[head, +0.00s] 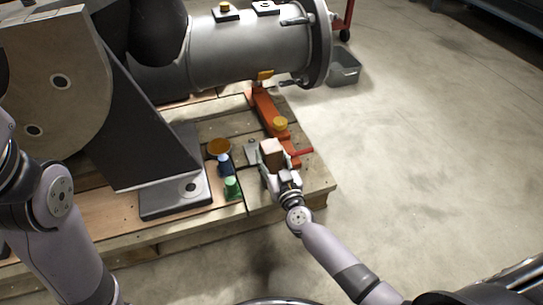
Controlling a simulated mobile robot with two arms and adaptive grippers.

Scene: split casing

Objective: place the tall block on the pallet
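The tall block (272,154), a brown upright block, is over the front right part of the wooden pallet (316,184). My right gripper (270,160) reaches in from the lower right, with its fingers on either side of the block, and looks shut on it. The gripper hides the block's lower part, so I cannot tell whether it touches the boards. My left arm is at the left edge, but its gripper is out of view.
A red-orange stand (266,108) with a yellow knob lies just behind the block. A blue piece (224,165), a green piece (231,188) and a brown disc (219,146) stand to the left. A large grey casing (235,50) fills the back.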

